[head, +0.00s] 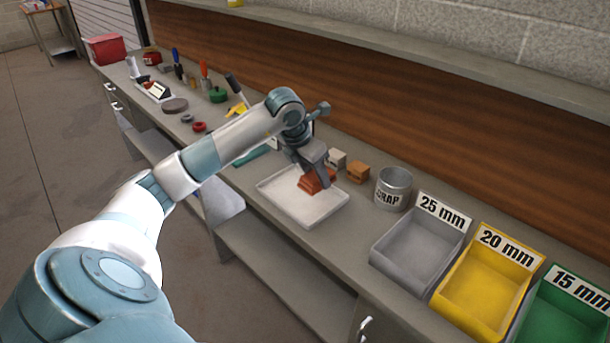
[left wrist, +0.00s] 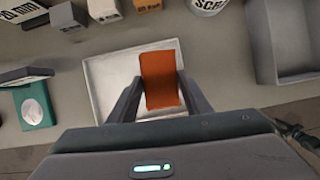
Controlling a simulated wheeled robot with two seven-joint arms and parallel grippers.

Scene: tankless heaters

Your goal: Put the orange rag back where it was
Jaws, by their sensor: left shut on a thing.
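The orange rag (left wrist: 160,75) is a folded orange piece held between the two fingers of my left gripper (left wrist: 157,98). In the head view the rag (head: 311,184) shows below my left gripper (head: 313,170), over the white tray (head: 279,209). The left gripper is shut on the rag. I cannot tell whether the rag touches the tray floor. The tray (left wrist: 98,90) is otherwise empty. My right gripper is not in view.
A SCRAP can (head: 393,188) and small blocks (head: 357,172) stand behind and right of the tray. Grey (head: 410,251), yellow (head: 478,291) and green (head: 560,318) bins line the right. Several tools and a red box (head: 103,48) lie farther left along the bench.

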